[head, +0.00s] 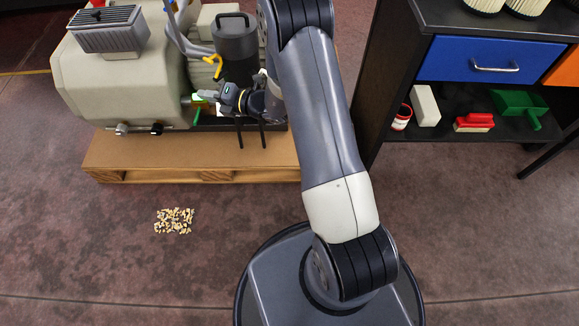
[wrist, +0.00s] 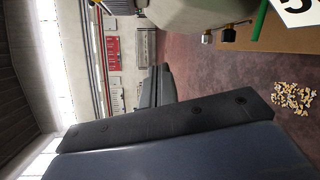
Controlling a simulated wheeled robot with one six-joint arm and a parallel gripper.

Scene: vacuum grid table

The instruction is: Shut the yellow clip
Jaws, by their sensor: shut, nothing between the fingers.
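The yellow clip (head: 214,64) is a small bent lever at the left side of the dark canister (head: 236,40) on the machine in the head view. It stands out from the canister's side. My gripper (head: 206,97) is shut and empty, pointing left, below the clip and apart from it, close to the machine's front. In the wrist view my gripper's dark fingers (wrist: 158,86) show with nothing between them. The clip does not show in the wrist view.
The beige machine (head: 120,80) stands on a wooden pallet (head: 190,158). A green handle (head: 197,116) is just below my gripper. Grey hoses (head: 182,35) run left of the canister. Pellets (head: 174,220) lie on the floor. A black shelf unit (head: 400,80) stands right.

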